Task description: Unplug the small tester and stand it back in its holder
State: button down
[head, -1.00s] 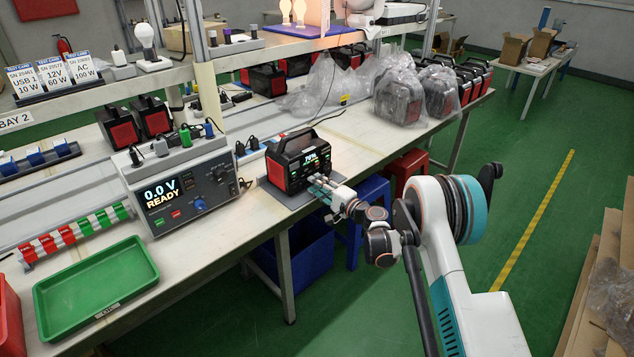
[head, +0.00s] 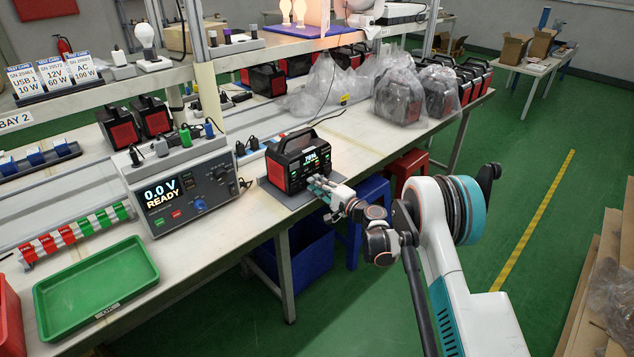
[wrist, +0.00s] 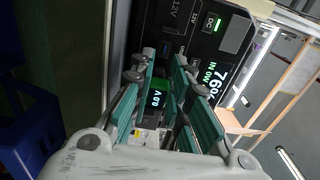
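The small tester (wrist: 157,98), with a lit display and a green glow, is at the front of the black-and-red power station (wrist: 200,45), beside its port panel. The power station (head: 299,163) stands on a grey mat on the bench in the head view. My gripper (head: 318,184) is at its front face. In the wrist view its teal-padded fingers (wrist: 162,85) are parted, one on each side of the tester. I see no clear contact between pads and tester. The tester's plug end is hidden. I cannot pick out its holder for certain.
A bench instrument reading 0.0 V READY (head: 180,190) stands left of the power station. A green tray (head: 95,285) lies at the bench's front left. Bagged power stations (head: 400,95) stand farther right. Blue bins (head: 305,255) sit under the bench.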

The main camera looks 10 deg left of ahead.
jog(key=shift+s+d, duration=0.1)
dwell(0.6)
jog(key=shift+v, duration=1.9)
